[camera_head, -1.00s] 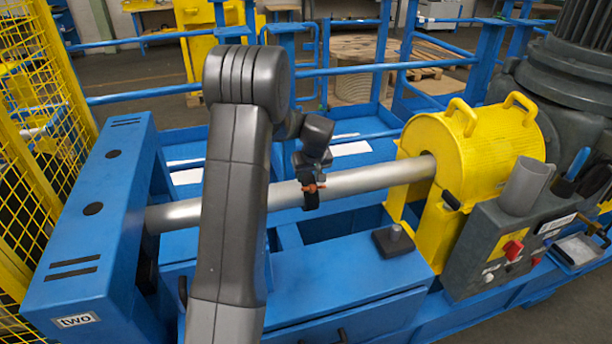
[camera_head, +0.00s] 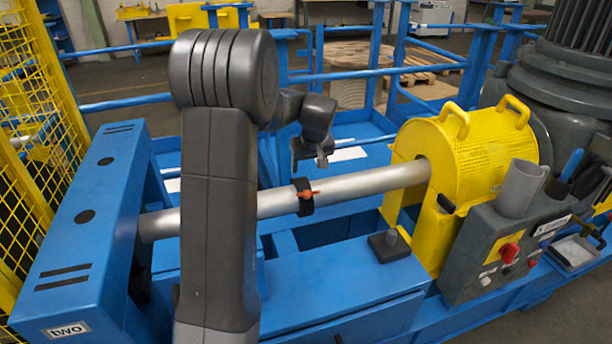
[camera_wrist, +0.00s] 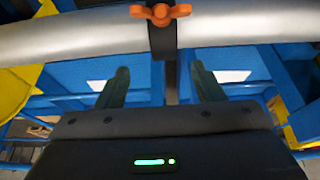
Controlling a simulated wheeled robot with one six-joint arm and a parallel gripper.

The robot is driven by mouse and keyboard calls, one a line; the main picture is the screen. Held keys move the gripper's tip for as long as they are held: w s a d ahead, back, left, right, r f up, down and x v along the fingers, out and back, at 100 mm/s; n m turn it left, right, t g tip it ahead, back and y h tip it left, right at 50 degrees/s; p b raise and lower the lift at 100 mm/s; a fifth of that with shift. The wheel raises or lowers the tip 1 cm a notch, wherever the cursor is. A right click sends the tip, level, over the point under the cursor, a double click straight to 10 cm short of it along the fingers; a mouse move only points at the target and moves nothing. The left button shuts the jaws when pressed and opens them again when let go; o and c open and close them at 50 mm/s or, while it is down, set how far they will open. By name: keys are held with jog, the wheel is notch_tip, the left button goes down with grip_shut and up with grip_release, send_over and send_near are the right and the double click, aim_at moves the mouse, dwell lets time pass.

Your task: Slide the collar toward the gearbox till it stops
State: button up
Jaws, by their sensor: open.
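The collar (camera_head: 306,204) is a black ring with an orange lever, around the silver shaft (camera_head: 365,181). Bare shaft shows between it and the yellow guard (camera_head: 475,150). The dark grey ribbed machine behind the guard, which may be the gearbox (camera_head: 540,85), is at the right. My gripper (camera_head: 322,162) is above and behind the shaft in the head view, apart from the collar. In the wrist view the collar with its orange lever (camera_wrist: 160,14) is at the top middle, beyond the two fingertips.
A blue end housing (camera_head: 85,215) stands at the shaft's left end. A small dark block with a knob (camera_head: 390,245) sits on the blue bench below the shaft. A control box (camera_head: 490,255) is at the right. Yellow mesh (camera_head: 40,110) borders the left.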

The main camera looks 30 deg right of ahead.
aim_at(303, 183)
jog(key=v, duration=0.5)
jog(key=p+x, duration=0.1)
jog(key=x, duration=1.3)
jog(key=shift+a, duration=0.1)
jog(key=shift+a+r, duration=0.1)
jog(key=shift+a, duration=0.05)
jog(key=shift+s, duration=0.1)
